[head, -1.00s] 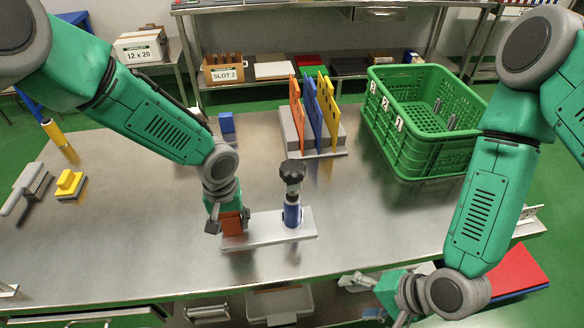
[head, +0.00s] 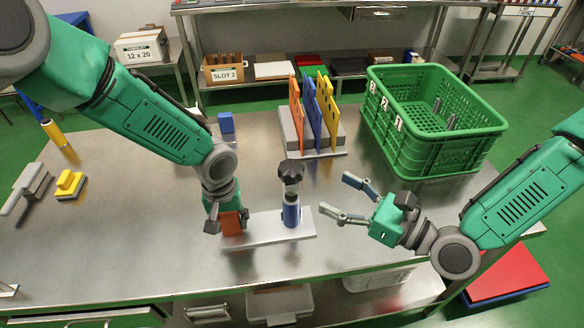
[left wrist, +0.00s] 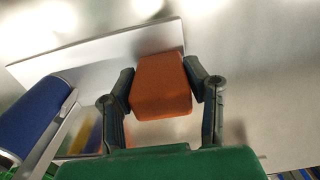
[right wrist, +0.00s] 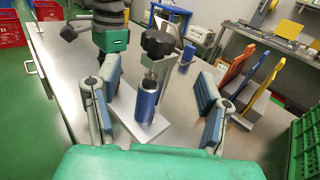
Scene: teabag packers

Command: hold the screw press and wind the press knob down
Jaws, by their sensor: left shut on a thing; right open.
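The screw press stands on a pale metal base plate (head: 268,229) near the table's front edge. Its black press knob (head: 291,169) tops a screw above a blue cylinder (head: 291,213); knob (right wrist: 157,43) and cylinder (right wrist: 147,101) also show in the right wrist view. An orange block (left wrist: 160,86) sits on the plate's left end. My left gripper (head: 231,224) is shut on this orange block, fingers on both its sides. My right gripper (head: 345,199) is open and empty, to the right of the press, its fingers pointing at it. In the right wrist view the press shows between its fingers, apart from them.
A rack with orange, blue and yellow boards (head: 317,110) stands behind the press. A green crate (head: 420,150) is at the back right. Brushes (head: 70,184) lie at the left. The table between the press and its front edge is clear.

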